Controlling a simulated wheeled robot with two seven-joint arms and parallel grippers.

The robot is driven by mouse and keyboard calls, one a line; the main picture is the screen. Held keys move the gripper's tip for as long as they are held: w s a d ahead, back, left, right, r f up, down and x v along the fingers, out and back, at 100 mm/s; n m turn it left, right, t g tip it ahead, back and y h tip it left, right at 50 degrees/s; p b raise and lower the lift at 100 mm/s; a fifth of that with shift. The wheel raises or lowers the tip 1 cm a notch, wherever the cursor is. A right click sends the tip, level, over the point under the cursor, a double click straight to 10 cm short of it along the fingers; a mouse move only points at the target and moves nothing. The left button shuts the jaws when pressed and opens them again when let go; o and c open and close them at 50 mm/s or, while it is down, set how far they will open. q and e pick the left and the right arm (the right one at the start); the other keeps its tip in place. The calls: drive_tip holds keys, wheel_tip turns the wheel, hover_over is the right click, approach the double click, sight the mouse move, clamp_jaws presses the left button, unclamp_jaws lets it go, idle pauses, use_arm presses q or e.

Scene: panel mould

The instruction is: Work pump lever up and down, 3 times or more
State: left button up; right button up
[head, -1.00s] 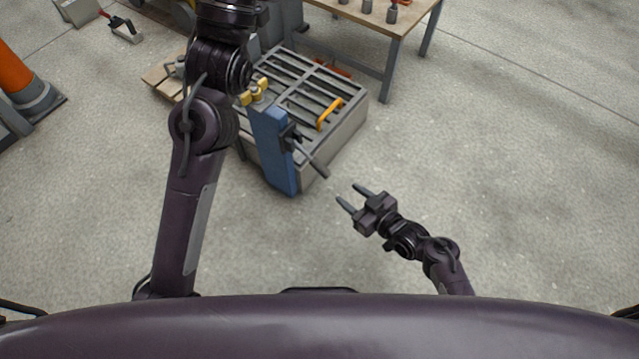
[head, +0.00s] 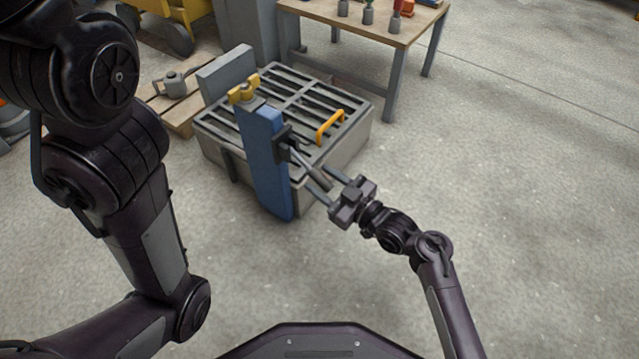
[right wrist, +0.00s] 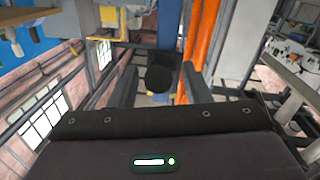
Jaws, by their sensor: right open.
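The pump is a blue upright column (head: 264,163) at the front of a grey slatted box. Its dark lever (head: 311,167) sticks out from a bracket on the column's right side and slopes down to the right. My right gripper (head: 318,182) is open, with its two fingers on either side of the lever's end. In the right wrist view the lever's round dark end (right wrist: 160,78) shows between the two fingers, with gaps at both sides. Whether a finger touches the lever I cannot tell. My left arm stands at the left of the head view; its gripper is out of frame.
The slatted box (head: 352,150) has a yellow handle (head: 330,126) on top. A yellow valve-like part (head: 243,90) sits at the column's top. A wooden table (head: 385,22) stands behind, and a pallet (head: 178,100) at the left. The floor at right is clear.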

drive_tip(key=shift+w+a, duration=0.45)
drive_tip(key=shift+a, duration=0.05)
clamp_jaws()
